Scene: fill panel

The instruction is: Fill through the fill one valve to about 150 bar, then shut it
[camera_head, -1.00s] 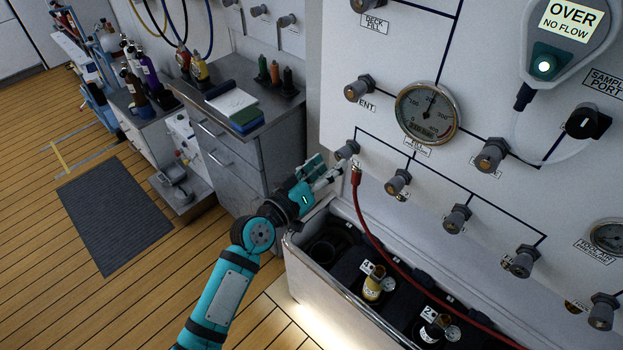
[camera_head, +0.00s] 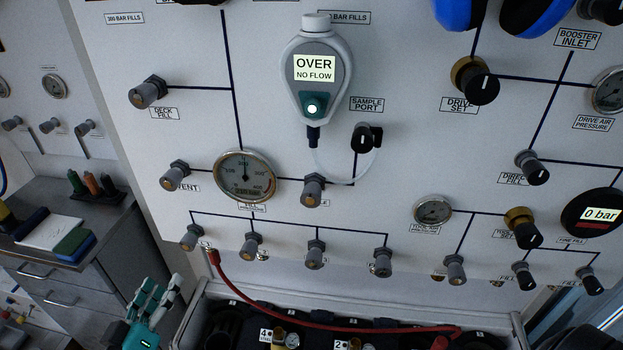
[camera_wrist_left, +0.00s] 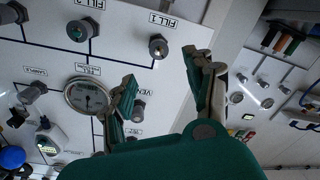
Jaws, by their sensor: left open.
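The fill one valve (camera_head: 190,237) is a grey knob at the left end of the lower row of fill valves. In the left wrist view its knob (camera_wrist_left: 158,46) sits under a "FILL 1" label. My left gripper (camera_head: 163,290) is open and empty, below and left of the valve and apart from it. Its two spread fingers (camera_wrist_left: 165,75) show in the wrist view, with the knob beyond them. The fill gauge (camera_head: 245,178) has its needle pointing roughly upward, between 100 and 300; I cannot read it exactly. My right gripper is not in view.
A red hose (camera_head: 300,324) hangs from the panel beside the valve, over the cylinder trough (camera_head: 195,310). A handheld analyser (camera_head: 318,80) reads "OVER NO FLOW". A grey cabinet (camera_head: 75,270) stands at left. Other grey valves (camera_head: 249,245) line the row to the right.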

